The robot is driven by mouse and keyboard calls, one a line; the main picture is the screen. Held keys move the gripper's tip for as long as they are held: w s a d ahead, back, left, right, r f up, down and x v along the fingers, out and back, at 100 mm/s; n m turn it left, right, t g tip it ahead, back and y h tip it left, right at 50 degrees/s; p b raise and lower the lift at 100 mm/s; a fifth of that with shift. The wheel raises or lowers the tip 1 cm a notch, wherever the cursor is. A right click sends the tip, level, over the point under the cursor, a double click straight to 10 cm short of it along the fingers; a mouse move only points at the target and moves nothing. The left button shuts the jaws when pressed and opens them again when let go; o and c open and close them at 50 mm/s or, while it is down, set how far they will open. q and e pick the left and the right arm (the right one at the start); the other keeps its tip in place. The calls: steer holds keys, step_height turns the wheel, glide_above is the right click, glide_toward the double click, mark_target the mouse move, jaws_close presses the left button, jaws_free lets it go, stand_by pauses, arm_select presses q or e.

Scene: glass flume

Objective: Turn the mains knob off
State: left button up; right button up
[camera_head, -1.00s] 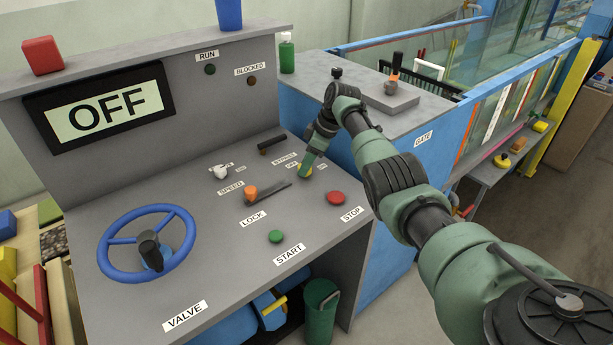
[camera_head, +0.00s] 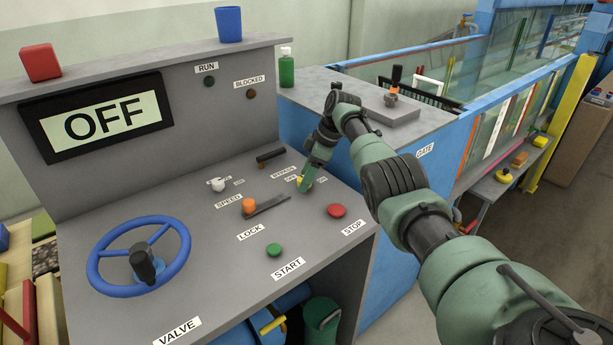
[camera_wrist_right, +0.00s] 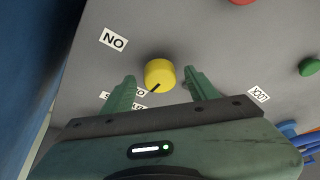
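A yellow knob (camera_head: 305,181) stands on the sloping console beside the BYPASS label. In the right wrist view the yellow knob (camera_wrist_right: 160,73) has a black pointer mark towards the lower left; its ON label (camera_wrist_right: 113,39) shows upside down, and another label is partly hidden by a finger. My right gripper (camera_head: 303,187) is open, pointing down at the yellow knob, with a finger on either side and visible gaps. My left gripper is not in view.
The display (camera_head: 95,116) reads OFF. A blue valve wheel (camera_head: 139,257) is at the left. The gate stand (camera_head: 390,111) is behind my right arm.

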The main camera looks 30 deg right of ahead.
steer(key=shift+r, duration=0.1)
steer(key=v, duration=0.7)
steer(key=shift+r, duration=0.25)
steer(key=shift+s+d+f, duration=0.1)
steer(key=shift+s+d, duration=0.05)
stand_by(0.3)
